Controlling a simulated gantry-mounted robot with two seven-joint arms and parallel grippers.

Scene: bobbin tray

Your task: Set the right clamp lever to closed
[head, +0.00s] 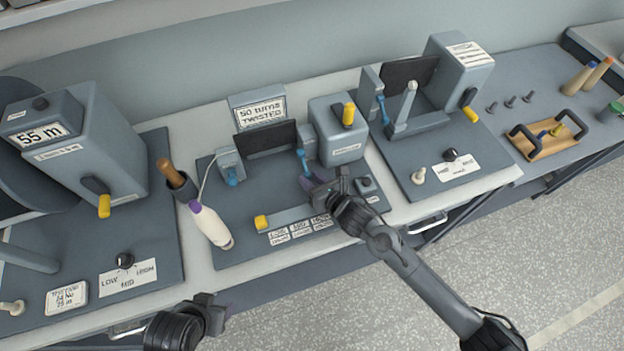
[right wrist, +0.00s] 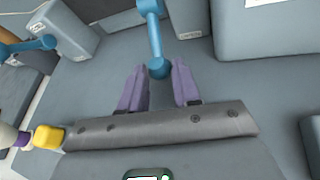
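The right clamp lever (right wrist: 154,35) is blue with a ball end, on the middle station. In the head view the lever (head: 302,160) stands beside the dark panel, at the grey box's left. My right gripper (head: 313,180) is at the lever's lower end. In the right wrist view its purple fingers (right wrist: 159,88) are apart, with the ball end between their tips; I cannot tell whether either touches it. The left clamp lever (head: 231,176), also blue, is on the panel's other side. My left gripper (head: 212,314) is at the bottom, away from the levers; its opening is unclear.
A grey box (head: 338,130) with a yellow handle stands close right of the lever. A yellow-ended bar (head: 262,222) lies at the station's front. A white bobbin-like cone (head: 212,226) is to the left. The floor in front is clear.

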